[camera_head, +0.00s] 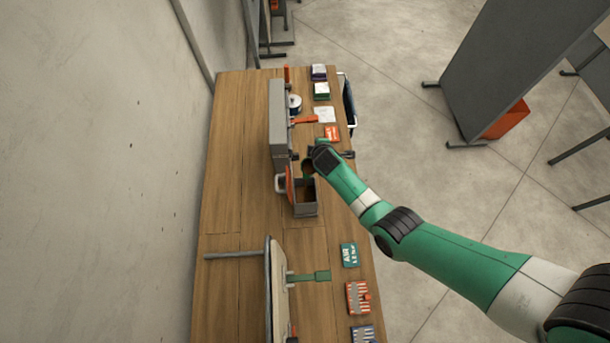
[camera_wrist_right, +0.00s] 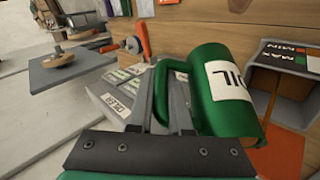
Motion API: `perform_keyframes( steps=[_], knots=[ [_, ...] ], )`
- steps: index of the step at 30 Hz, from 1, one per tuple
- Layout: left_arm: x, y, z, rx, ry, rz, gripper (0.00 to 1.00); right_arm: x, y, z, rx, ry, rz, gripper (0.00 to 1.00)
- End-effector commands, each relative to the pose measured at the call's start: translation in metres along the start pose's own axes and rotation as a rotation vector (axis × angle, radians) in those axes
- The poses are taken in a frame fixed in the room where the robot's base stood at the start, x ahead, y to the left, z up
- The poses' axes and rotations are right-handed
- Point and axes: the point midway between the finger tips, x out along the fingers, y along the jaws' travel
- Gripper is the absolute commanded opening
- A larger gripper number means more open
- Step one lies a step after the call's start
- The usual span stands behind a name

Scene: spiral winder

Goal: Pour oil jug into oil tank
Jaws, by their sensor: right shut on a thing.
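My right gripper (camera_head: 314,160) is shut on the handle of a green jug (camera_wrist_right: 222,95) with a white OIL label. The right gripper's two fingers (camera_wrist_right: 172,108) straddle the handle in the right wrist view. The jug looks tilted. In the head view it is mostly hidden by the gripper, at the far edge of the tank. The oil tank (camera_head: 306,210) is a grey open-topped box on the bench. I cannot tell whether oil is flowing. My left gripper is out of view.
A grey upright panel (camera_head: 277,125) stands just beyond the tank on the wooden bench (camera_head: 232,150). Several labelled cards and small boxes line the right edge. A board with a green handle (camera_head: 308,277) stands nearer. The bench's left side is clear.

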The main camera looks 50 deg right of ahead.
Motion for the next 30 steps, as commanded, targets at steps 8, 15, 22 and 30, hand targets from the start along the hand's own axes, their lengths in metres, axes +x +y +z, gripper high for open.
perform_keyframes(
  steps=[8,15,22,30],
  knots=[
    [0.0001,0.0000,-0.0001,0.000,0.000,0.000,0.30,-0.0002,0.0007,-0.0004,0.000,0.001,0.001,0.00],
    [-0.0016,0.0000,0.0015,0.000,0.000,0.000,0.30,0.0003,-0.0007,-0.0006,-0.004,-0.001,0.010,0.00],
    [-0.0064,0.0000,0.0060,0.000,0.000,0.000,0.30,-0.0034,0.0000,-0.0022,-0.030,-0.014,0.075,0.00],
    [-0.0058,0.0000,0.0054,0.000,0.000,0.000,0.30,-0.0038,0.0006,-0.0020,-0.030,-0.015,0.074,0.00]
  ],
)
